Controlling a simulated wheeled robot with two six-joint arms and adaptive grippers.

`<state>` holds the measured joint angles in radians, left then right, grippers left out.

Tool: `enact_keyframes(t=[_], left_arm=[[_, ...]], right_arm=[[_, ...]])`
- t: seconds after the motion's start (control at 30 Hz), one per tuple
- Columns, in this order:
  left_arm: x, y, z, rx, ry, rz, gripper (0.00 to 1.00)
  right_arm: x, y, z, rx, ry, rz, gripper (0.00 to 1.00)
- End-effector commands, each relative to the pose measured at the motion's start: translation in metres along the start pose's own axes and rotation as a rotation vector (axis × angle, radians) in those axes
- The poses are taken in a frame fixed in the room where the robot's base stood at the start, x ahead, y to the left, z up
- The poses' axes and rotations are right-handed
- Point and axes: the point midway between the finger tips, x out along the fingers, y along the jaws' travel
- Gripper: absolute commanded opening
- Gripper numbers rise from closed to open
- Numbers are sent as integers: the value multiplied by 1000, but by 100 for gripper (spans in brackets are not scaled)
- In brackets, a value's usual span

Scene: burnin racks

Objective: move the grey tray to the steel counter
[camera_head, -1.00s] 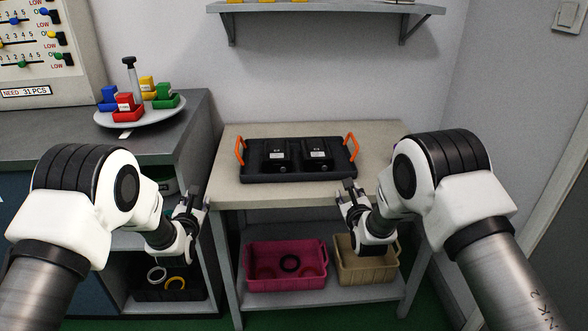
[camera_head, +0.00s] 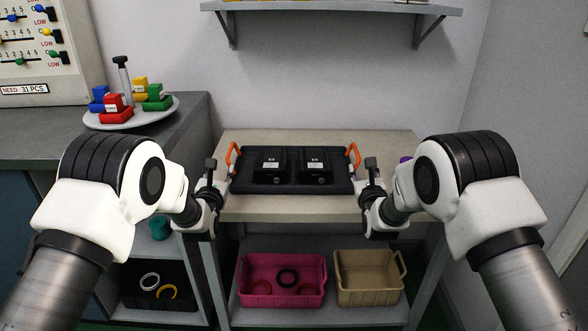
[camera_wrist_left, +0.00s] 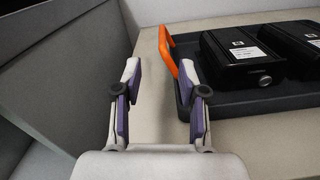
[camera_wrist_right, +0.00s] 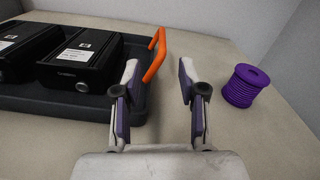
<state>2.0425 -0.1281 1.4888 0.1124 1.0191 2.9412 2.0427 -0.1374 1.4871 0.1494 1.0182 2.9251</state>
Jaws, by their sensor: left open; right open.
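A dark grey tray (camera_head: 240,184) with orange handles at both ends rests on the beige-topped bench (camera_head: 290,208) and holds two black boxes (camera_head: 270,165). My open, empty left gripper (camera_head: 214,180) is at the tray's left end; in the left wrist view the left handle (camera_wrist_left: 168,50) is ahead of the fingertips (camera_wrist_left: 160,80), near the right finger. My open, empty right gripper (camera_head: 372,178) is at the right end; in the right wrist view the right handle (camera_wrist_right: 156,56) is ahead of the fingertips (camera_wrist_right: 158,80), nearer the left finger. A grey counter (camera_head: 170,142) stands at the left.
A white plate (camera_head: 150,116) with coloured blocks sits on the counter. A purple spool (camera_wrist_right: 245,85) stands on the bench right of my right gripper. Pink (camera_head: 282,301) and tan (camera_head: 368,298) bins are on the lower shelf. A wall shelf (camera_head: 330,6) hangs above.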

Motion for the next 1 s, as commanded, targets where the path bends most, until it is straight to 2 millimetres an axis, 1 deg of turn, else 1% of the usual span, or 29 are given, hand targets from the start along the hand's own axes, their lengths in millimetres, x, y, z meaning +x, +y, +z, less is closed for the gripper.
enact_keyframes(t=[0.07,0.17,0.4,0.6,0.7,0.8,1.0], left_arm=[[5,-1,-1,0,1,-1,41],[18,0,-1,-1,-1,0,41],[63,0,-1,0,-2,0,41],[97,-1,-2,0,0,0,41],[108,-1,-2,1,1,0,41],[115,0,-2,1,0,0,41],[119,0,-1,1,2,-1,41]], right_arm=[[5,0,-2,1,2,-1,41],[18,-1,-2,1,0,-2,41],[63,-1,-2,0,-1,-1,41],[97,-1,-3,1,1,-2,41],[108,-1,-3,1,2,-2,41],[115,-1,-2,0,2,-2,41],[119,-1,-2,0,3,-1,41]])
